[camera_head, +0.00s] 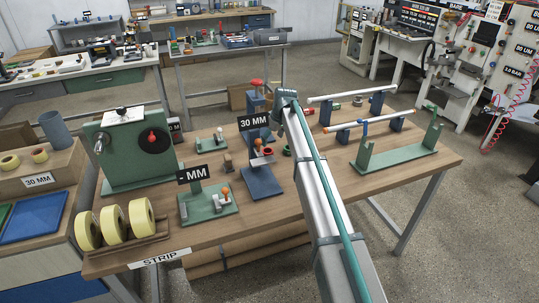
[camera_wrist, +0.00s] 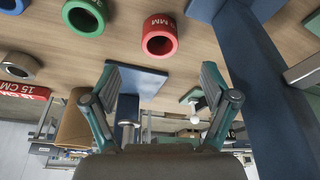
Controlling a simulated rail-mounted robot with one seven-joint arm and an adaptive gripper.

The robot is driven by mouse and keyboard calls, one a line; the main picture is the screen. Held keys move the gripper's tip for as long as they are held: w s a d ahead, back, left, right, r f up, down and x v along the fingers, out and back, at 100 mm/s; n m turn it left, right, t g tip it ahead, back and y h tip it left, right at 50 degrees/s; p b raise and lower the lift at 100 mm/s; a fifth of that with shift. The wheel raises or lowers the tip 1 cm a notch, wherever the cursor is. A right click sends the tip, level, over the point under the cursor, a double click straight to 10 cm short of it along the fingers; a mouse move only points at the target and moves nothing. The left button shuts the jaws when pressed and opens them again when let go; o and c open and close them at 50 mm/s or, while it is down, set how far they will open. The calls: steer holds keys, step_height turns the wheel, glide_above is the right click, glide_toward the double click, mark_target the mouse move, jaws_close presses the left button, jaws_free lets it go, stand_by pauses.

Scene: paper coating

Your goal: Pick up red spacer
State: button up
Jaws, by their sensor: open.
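The red spacer (camera_wrist: 160,23) is a short open ring with white lettering, lying on the wooden bench in the upper middle of the wrist view. My gripper (camera_wrist: 163,82) is open and empty. Its two teal fingers are spread apart lower in that view, with the red spacer ahead of them, between their lines and not touched. In the head view my arm reaches over the bench and the fingers cannot be made out. A small red ring (camera_head: 268,152) shows there by the blue stand; I cannot tell if it is the same spacer.
A green spacer (camera_wrist: 84,17) lies left of the red one, with a blue spacer (camera_wrist: 20,66) farther left. A blue stand (camera_head: 262,182) and a blue upright (camera_wrist: 265,80) stand close by. A green machine (camera_head: 126,150) and tape rolls (camera_head: 114,222) occupy the bench's left.

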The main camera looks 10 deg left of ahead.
mark_target(268, 151)
steer(key=shift+p+x, duration=1.7)
steer(key=shift+x, duration=2.85)
steer(key=shift+w+a, duration=0.1)
steer(key=shift+w, duration=0.05)
steer(key=c, duration=1.3)
steer(key=shift+r, duration=0.2)
